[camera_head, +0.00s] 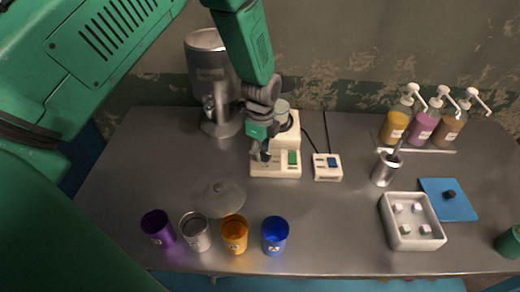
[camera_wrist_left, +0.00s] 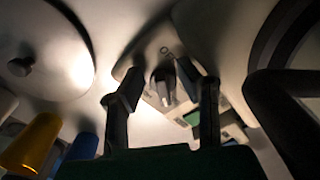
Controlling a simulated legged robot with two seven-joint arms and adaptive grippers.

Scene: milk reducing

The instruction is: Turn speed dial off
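A white device (camera_head: 262,170) with a green display (camera_head: 292,158) stands at the back middle of the table. My left gripper (camera_head: 262,154) points down over its front left part and hides the dial in the head view. In the left wrist view, a grey dial knob (camera_wrist_left: 162,88) on the device face lies between the two dark fingers of the gripper (camera_wrist_left: 160,78). The fingers are apart, with a visible gap to the knob on the left side. Whether the right finger touches it I cannot tell. My right gripper is out of view.
A metal machine (camera_head: 215,85) stands left behind my gripper. A small box with a blue display (camera_head: 327,166) sits just right of the device. A round lid (camera_head: 218,194) and several cups, including an orange one (camera_head: 234,233), are in front. A white tray (camera_head: 411,221) is further right.

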